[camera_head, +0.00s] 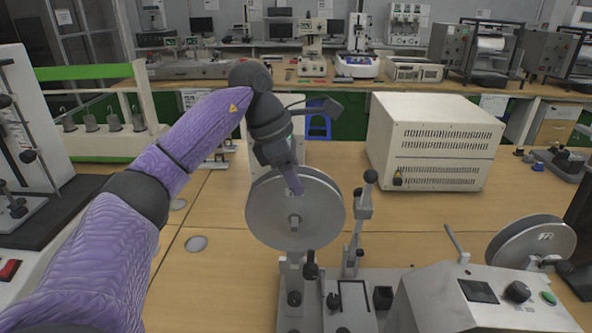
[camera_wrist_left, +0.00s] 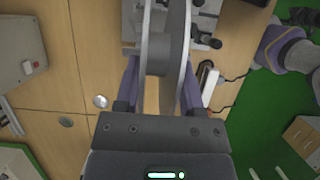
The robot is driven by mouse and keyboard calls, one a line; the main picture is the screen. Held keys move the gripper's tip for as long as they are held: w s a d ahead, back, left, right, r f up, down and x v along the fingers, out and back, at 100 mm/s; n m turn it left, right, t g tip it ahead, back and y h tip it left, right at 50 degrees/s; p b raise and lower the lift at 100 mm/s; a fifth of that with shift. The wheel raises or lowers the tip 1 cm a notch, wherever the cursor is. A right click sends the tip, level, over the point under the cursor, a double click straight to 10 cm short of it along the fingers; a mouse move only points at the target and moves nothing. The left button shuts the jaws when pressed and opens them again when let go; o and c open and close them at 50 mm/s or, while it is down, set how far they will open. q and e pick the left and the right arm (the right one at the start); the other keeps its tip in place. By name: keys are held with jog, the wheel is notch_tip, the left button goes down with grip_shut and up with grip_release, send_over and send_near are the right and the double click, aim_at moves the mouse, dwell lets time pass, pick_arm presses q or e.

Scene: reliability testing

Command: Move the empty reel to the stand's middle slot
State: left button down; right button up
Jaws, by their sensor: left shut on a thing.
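A grey metal reel (camera_head: 268,218) with a hub at its centre stands upright at the middle of the head view. My left gripper (camera_head: 290,180) reaches down from above and is shut on its upper rim. In the left wrist view the reel (camera_wrist_left: 178,40) sits between the two fingers of the left gripper (camera_wrist_left: 160,92). The metal stand (camera_head: 294,270) is directly below and behind the reel. I cannot tell whether the reel rests in a slot; the slots are hidden. My right gripper is not seen.
A second grey reel (camera_head: 530,243) is mounted at the right, behind a control box (camera_head: 490,300) with a screen and knobs. An upright metal lever post (camera_head: 362,215) stands close right of the held reel. A beige cabinet (camera_head: 435,140) stands behind. The table left of the stand is mostly clear.

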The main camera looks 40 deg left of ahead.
aim_at(296, 202)
pick_arm(q)
jog(key=shift+f+b, duration=1.4)
jog(key=shift+f, duration=0.9)
jog(key=shift+f+b, duration=0.35)
jog(key=shift+f, duration=0.15)
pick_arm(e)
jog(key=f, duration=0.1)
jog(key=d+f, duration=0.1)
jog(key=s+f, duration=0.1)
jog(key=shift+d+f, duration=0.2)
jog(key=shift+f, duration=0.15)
